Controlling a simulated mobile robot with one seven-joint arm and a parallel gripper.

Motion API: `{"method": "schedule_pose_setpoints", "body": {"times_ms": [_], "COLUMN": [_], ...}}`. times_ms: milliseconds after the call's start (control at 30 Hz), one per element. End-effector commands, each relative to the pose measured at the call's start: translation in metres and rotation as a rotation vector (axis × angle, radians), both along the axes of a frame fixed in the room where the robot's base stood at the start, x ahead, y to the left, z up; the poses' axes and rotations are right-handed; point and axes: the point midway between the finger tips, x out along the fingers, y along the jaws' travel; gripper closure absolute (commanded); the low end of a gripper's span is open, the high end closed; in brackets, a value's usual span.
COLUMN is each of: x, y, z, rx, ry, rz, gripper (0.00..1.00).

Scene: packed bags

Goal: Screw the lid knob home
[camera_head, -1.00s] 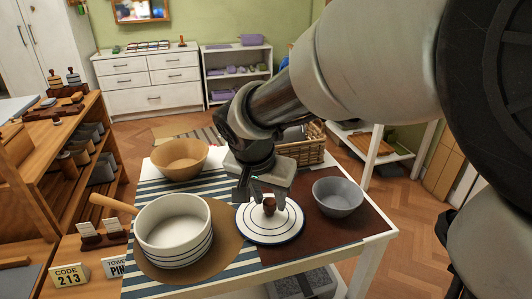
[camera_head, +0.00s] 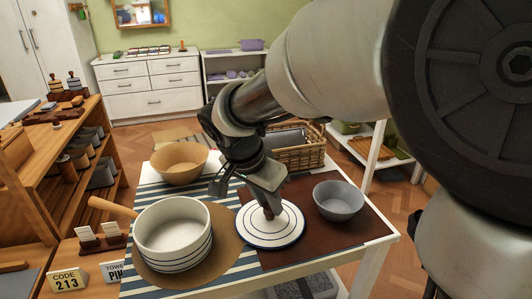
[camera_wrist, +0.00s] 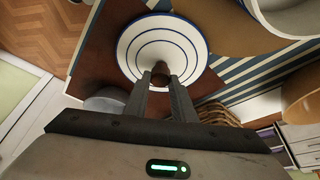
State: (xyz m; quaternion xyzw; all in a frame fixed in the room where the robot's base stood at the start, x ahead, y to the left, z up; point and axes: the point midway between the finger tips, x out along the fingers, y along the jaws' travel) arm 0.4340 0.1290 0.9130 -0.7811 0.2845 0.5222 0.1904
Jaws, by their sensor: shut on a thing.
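The white lid with blue rings (camera_head: 285,228) lies flat on the table, partly on the brown mat. Its brown knob (camera_head: 269,211) stands at the lid's middle. My gripper (camera_head: 268,204) is over the lid from above, its fingers shut on the knob. In the wrist view the lid (camera_wrist: 140,35) shows in full, and the knob (camera_wrist: 160,69) sits between the two fingertips (camera_wrist: 160,76). How far the knob is seated in the lid cannot be told. The white pot (camera_head: 172,235) with a wooden handle stands open to the left of the lid.
A grey bowl (camera_head: 338,200) stands close to the right of the lid. A wooden bowl (camera_head: 180,162) is at the back left, and a wicker basket (camera_head: 300,152) is behind my gripper. A brown mat (camera_head: 300,258) has bare room in front.

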Motion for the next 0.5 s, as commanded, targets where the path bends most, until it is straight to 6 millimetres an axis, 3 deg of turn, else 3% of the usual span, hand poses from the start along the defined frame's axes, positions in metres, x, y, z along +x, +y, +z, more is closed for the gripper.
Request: {"method": "schedule_pose_setpoints", "body": {"times_ms": [167, 333, 500], "x": [0.0001, 0.0015, 0.0012], "y": [0.0005, 0.0013, 0.0008], "z": [-0.0004, -0.0007, 0.0002], "rx": [0.0, -0.001, 0.0], "ry": [0.002, 0.002, 0.0], "rz": [-0.031, -0.233, -0.302], "gripper": [1.0, 1.0, 1.0]}}
